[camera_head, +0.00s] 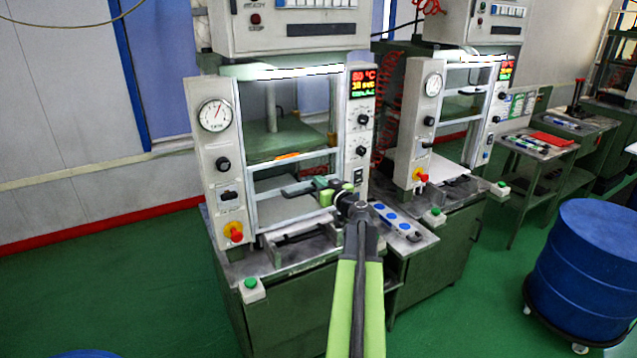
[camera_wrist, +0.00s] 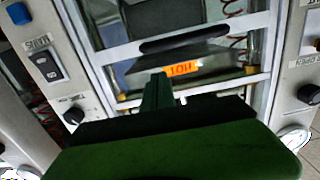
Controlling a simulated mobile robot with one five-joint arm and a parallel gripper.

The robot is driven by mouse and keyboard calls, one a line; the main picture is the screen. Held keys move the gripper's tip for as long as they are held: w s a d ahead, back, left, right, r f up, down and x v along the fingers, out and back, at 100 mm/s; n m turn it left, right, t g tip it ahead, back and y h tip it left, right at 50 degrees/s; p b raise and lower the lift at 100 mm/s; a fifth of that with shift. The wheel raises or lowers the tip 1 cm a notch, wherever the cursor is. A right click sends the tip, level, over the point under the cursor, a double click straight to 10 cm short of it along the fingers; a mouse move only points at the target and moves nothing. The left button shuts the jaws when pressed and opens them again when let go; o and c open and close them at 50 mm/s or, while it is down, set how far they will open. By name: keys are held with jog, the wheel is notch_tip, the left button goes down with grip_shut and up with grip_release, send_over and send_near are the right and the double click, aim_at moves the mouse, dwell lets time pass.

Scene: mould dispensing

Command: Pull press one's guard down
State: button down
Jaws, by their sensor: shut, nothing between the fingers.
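The nearer press (camera_head: 211,168), on the left in the head view, has a clear guard in a pale metal frame (camera_head: 292,160) across its front opening. An orange HOT label (camera_head: 288,155) shows behind the guard area; it appears upside down in the wrist view (camera_wrist: 180,67). A dark handle bar (camera_wrist: 185,40) crosses the guard in the wrist view. My gripper (camera_head: 323,190) is in front of the lower right of the opening. Its fingers (camera_wrist: 160,82) are shut and empty, pointing at the guard near the bar. I cannot tell whether they touch anything.
A second press (camera_head: 420,130) stands to the right. A small side table with blue pieces (camera_head: 402,222) sits between the presses. A green button box (camera_head: 251,289) is at the front left corner. A blue drum (camera_head: 585,260) stands at right.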

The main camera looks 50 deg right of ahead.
jog(key=r+v, duration=0.1)
jog(key=v, duration=0.9)
jog(key=shift+s, duration=0.25)
jog(key=shift+d+r, duration=0.1)
jog(key=shift+r, duration=0.05)
jog(key=w+a+f+n+g+y, duration=0.25)
jog(key=w+a+f, duration=0.2)
jog(key=a, duration=0.65)
jog(key=w+a+f+n+g+y, duration=0.15)
jog(key=w+a+f+y, duration=0.35)
jog(key=a, duration=0.6)
jog(key=w+a+f+n+g+y, duration=0.1)
jog(key=w+a+f+g+y, duration=0.15)
jog(key=w+a, duration=0.65)
jog(key=s+a+f+g+h, duration=0.1)
jog(key=s+a+f+g, duration=0.2)
jog(key=a, duration=0.6)
jog(key=s+a+f+g+h, duration=0.1)
jog(key=s+a+f+g, duration=0.2)
jog(key=a, duration=0.6)
jog(key=s+a+f+g+h, duration=0.1)
jog(key=s+a+f+g, duration=0.2)
jog(key=a, duration=0.6)
jog(key=shift+s+f+m+g, duration=0.3)
jog(key=shift+s+f+g, duration=0.05)
jog(key=shift+s+f, duration=0.5)
jog(key=shift+d, duration=0.1)
